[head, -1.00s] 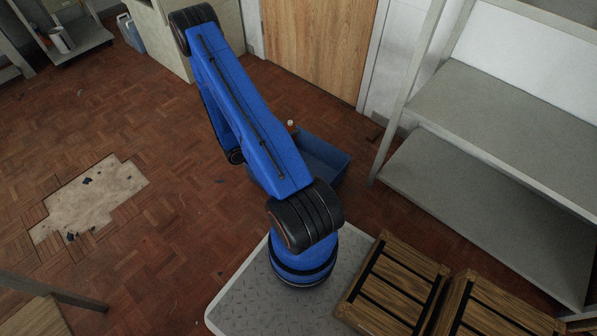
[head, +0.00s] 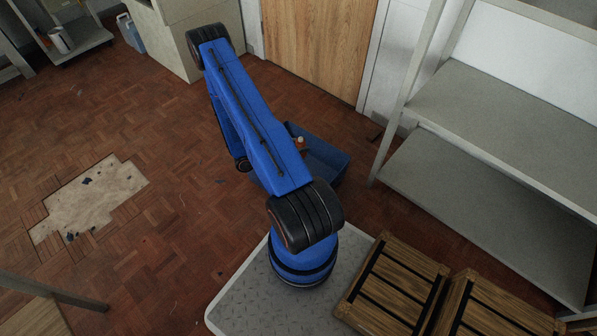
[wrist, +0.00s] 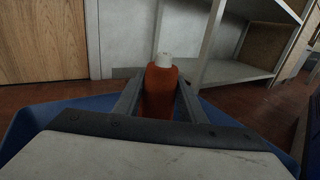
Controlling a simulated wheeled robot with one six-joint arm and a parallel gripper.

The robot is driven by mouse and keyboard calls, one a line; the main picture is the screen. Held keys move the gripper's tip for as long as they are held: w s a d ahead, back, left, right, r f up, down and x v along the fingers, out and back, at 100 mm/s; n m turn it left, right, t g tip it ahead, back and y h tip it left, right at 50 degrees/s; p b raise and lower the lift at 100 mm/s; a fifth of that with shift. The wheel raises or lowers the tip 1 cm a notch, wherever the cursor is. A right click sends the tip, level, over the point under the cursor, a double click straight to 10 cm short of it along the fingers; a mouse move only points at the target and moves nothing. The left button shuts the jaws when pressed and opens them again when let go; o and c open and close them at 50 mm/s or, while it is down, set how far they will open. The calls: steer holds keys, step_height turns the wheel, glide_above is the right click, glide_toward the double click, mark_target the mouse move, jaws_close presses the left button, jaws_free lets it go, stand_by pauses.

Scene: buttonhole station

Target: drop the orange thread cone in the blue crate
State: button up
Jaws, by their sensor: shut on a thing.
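In the wrist view my gripper (wrist: 160,101) is shut on the orange thread cone (wrist: 160,88), which has a pale tip pointing up. The cone is upright between the two fingers. The blue crate (wrist: 225,116) shows around and below the gripper in the wrist view. In the head view the blue crate (head: 328,159) stands on the floor, partly hidden behind my blue arm. A small part of the orange cone (head: 301,146) shows over the crate there. I cannot tell how high the cone is above the crate floor.
A grey metal shelf unit (head: 450,190) stands right of the crate. A wooden door (head: 315,45) is behind it. Slatted wooden crates (head: 395,285) lie at the lower right. Open parquet floor (head: 165,150), with a bare patch (head: 90,200), lies to the left.

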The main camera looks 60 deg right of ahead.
steer(key=shift+f, duration=0.3)
steer(key=o, duration=1.2)
steer(key=v, duration=1.7)
steer(key=shift+w+a, duration=0.15)
steer(key=shift+w, duration=0.05)
